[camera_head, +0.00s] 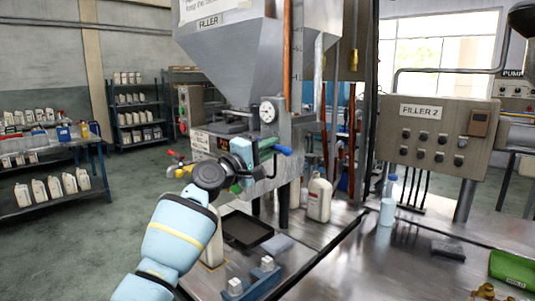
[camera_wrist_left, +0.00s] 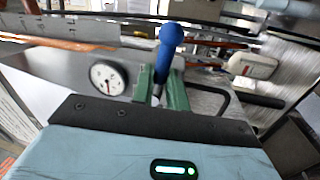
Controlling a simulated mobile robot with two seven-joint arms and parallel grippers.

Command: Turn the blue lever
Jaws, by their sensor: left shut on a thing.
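The blue lever (camera_head: 283,150) is on the filler machine and ends in a rounded blue knob. In the left wrist view, the blue knob (camera_wrist_left: 171,38) stands up beyond my fingertips, with its thin stem between the green fingers. My left gripper (camera_head: 266,147) reaches in from the left and is shut on the lever's stem. In the left wrist view, the left gripper (camera_wrist_left: 161,85) hides the lower part of the stem. My right gripper is not in view.
A red lever (camera_head: 172,153) and a yellow lever (camera_head: 180,173) are left of my wrist. A pressure gauge (camera_head: 268,112) is above the blue lever. A white bottle (camera_head: 319,199) stands to the right on the metal table (camera_head: 350,265). A dark tray (camera_head: 246,229) lies below.

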